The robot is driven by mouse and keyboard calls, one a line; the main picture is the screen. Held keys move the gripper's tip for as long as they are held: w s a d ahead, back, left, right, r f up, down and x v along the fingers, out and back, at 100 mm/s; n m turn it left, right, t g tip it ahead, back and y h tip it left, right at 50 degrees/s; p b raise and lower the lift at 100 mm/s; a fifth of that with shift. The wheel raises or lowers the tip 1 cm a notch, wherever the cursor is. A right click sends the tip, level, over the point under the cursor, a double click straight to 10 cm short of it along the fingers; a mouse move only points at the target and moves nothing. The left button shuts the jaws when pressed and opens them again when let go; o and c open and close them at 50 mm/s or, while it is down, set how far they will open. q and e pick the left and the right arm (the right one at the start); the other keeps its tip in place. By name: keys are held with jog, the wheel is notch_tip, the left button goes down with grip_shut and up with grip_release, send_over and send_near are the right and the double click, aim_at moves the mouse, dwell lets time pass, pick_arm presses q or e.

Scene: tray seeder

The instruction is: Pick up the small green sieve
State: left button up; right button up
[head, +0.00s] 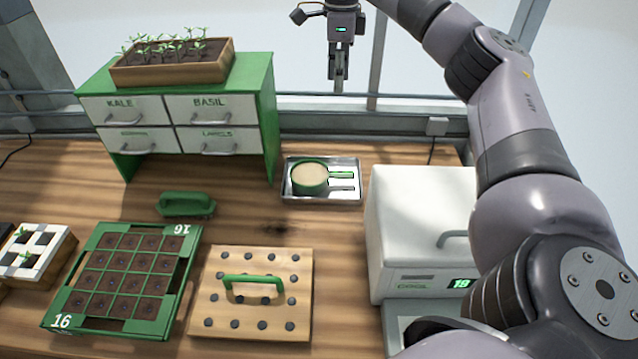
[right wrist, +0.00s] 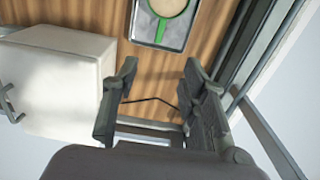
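The small green sieve (head: 311,178) lies in a shallow metal tray (head: 293,197). It has a round green rim, a beige inside and a green handle pointing right. In the right wrist view the sieve (right wrist: 166,10) is at the top, partly cut off, with its handle toward me. My right gripper (head: 338,82) is raised in the air above and behind the tray, pointing down. In the right wrist view its two fingers (right wrist: 158,92) stand wide apart with nothing between them. My left gripper is not in view.
A white box-shaped machine (head: 420,220) with a green display stands right of the tray. A green drawer cabinet (head: 268,100) stands to its left. A seed tray (head: 185,250), a wooden peg board (head: 250,330) and a green-handled brush (head: 186,204) lie in front.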

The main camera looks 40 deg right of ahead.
jog(key=b, duration=1.1)
send_near(336, 172)
jog(key=f, duration=0.5)
jog(key=shift+s+a+f, duration=0.1)
jog(key=shift+a+f, duration=0.05)
jog(key=shift+a, duration=0.25)
jog(key=shift+d+f+p, duration=0.2)
jog(key=shift+f+p, duration=0.15)
jog(key=shift+f, duration=1)
jog(key=shift+d+f+p, duration=0.15)
jog(key=shift+f+p, duration=0.2)
jog(key=shift+f, duration=1)
grip_shut()
